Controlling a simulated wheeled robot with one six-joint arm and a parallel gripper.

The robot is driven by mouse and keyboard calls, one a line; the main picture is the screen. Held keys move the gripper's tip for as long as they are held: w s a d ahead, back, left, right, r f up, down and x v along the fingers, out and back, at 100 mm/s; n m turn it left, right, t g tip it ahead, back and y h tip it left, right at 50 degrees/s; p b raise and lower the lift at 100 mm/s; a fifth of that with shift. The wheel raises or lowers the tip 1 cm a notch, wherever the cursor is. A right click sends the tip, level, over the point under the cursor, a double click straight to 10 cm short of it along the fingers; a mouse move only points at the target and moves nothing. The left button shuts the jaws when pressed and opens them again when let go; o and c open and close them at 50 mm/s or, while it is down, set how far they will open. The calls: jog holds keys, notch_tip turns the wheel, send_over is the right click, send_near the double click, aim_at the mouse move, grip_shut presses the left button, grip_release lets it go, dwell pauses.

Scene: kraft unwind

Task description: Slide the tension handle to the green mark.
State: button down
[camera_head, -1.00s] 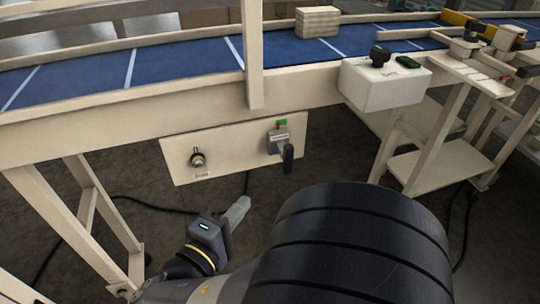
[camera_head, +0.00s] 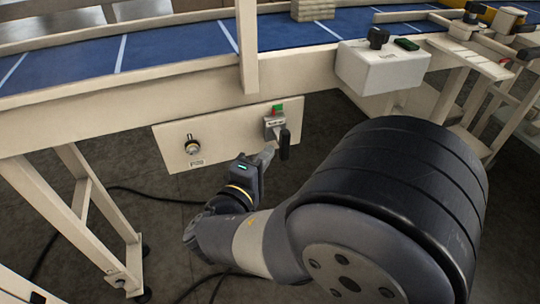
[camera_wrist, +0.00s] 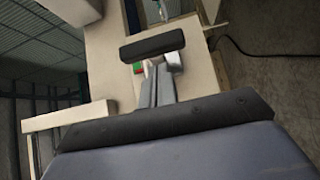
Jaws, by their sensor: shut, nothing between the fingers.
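The tension handle (camera_head: 284,144) is a black upright grip on a grey slider mount on a cream panel (camera_head: 225,140) below the conveyor. A green mark (camera_head: 277,107) sits at the top of the mount, with a red patch beside it. In the wrist view the handle (camera_wrist: 152,46) is a dark bar across the picture, with the green mark (camera_wrist: 138,68) just below its left part. My gripper (camera_head: 268,154) is just left of the handle's lower part. Its narrow fingers (camera_wrist: 158,78) are shut and point at the handle. I cannot tell whether they touch it.
A round knob (camera_head: 192,145) is on the panel's left part. A white control box (camera_head: 380,66) juts out at upper right. The blue conveyor (camera_head: 180,44) runs above, on cream legs (camera_head: 100,205). A cable lies on the dark floor.

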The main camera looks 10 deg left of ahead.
jog(key=shift+w+d, duration=0.25)
jog(key=shift+d, duration=0.15)
jog(key=shift+w+d+f+b, duration=0.15)
jog(key=shift+w+d+b, duration=0.1)
jog(key=shift+d+b, duration=0.25)
jog(key=shift+w+d+b, duration=0.25)
jog(key=shift+d+b, duration=0.1)
jog(key=shift+a, duration=0.1)
